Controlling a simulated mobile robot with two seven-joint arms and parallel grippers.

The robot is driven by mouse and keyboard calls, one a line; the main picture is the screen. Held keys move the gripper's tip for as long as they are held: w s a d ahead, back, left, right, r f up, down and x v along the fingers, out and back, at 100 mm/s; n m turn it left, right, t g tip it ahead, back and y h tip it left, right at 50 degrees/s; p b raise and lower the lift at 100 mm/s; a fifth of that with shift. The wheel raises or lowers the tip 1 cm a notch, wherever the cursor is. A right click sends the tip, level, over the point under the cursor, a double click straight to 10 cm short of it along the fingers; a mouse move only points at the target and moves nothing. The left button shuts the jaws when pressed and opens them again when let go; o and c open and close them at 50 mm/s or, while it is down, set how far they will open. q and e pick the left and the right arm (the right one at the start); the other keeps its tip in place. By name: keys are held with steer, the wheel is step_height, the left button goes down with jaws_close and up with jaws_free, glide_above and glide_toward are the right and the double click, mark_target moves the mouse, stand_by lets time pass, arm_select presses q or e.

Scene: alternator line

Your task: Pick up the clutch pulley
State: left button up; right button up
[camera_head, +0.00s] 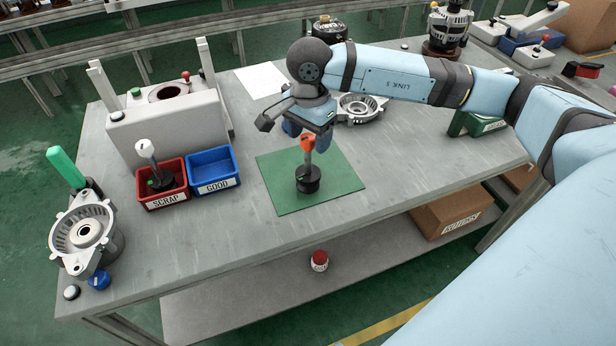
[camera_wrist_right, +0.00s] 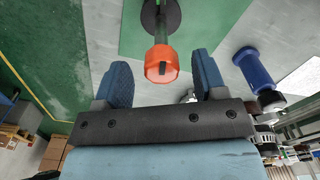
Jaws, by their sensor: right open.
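The part I take to be the clutch pulley (camera_head: 308,181) is a dark round piece with an upright stem and orange top, standing on the green mat (camera_head: 281,206). It also shows in the right wrist view (camera_wrist_right: 160,66), at the top centre. My right gripper (camera_head: 307,134) is open above the mat, pointing down. In the right wrist view its two blue fingers (camera_wrist_right: 158,76) stand apart on either side of the orange top. I cannot tell whether either finger touches it. The gripper partly hides the area behind the orange top. My left gripper is not in view.
A red SCRAP bin (camera_head: 166,203) holds a similar dark piece with a pale top. A blue GOOD bin (camera_head: 216,187) stands beside it. A metal housing (camera_head: 361,107) lies behind my right gripper. The table front is clear.

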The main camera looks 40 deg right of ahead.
step_height(320, 180, down, 3)
steer(key=shift+w+f, duration=0.1)
steer(key=shift+f, duration=0.05)
steer(key=shift+a, duration=0.1)
jaws_close()
